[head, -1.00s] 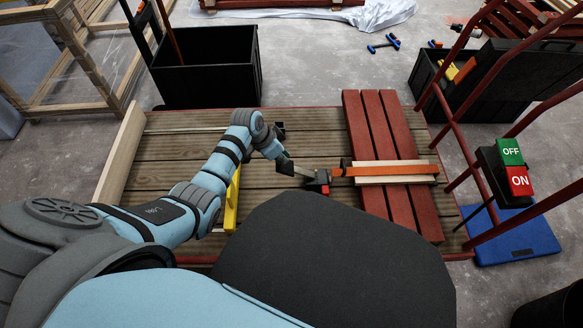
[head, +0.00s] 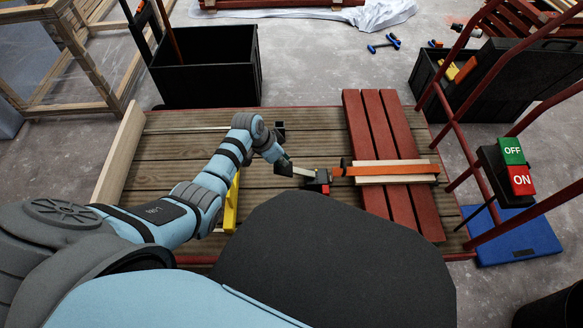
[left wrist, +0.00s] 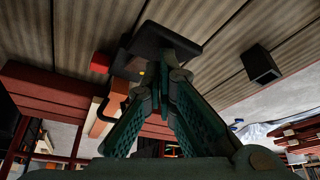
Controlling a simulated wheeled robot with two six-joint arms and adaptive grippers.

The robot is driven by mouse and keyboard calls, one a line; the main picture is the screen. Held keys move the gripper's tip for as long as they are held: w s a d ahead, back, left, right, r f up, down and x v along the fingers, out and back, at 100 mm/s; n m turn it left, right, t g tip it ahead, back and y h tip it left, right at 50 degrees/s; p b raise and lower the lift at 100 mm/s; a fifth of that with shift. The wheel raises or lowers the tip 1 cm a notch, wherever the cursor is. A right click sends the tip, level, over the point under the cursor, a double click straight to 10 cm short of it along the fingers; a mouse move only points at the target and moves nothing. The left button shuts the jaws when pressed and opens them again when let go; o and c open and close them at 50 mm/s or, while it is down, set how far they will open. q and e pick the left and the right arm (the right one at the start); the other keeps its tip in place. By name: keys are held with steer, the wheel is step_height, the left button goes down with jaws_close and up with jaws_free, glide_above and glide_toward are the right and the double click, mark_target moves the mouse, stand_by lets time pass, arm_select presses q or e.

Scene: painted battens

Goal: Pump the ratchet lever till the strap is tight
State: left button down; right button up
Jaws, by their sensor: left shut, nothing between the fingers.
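The ratchet (head: 319,183), a small red and dark body, sits on the plank deck just left of the red battens. Its pale lever (head: 304,172) points left. The orange strap (head: 385,170) runs right from the ratchet across the red battens (head: 388,130). My left gripper (head: 284,167) is at the lever's left end, and the picture does not settle whether it touches. In the left wrist view the closed fingers (left wrist: 172,75) have nothing between them; a dark part (left wrist: 165,42) lies just beyond their tips. My right gripper is not in view.
Pale wooden strips (head: 395,179) lie under the strap on the battens. A yellow object (head: 232,203) stands beside my left forearm. A black bin (head: 205,68) stands behind the deck. Red rails and an OFF/ON box (head: 515,170) are at right. The deck left of the battens is mostly clear.

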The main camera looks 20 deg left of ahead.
mark_target(283, 167)
arm_select(q)
steer(key=shift+f, duration=1.6)
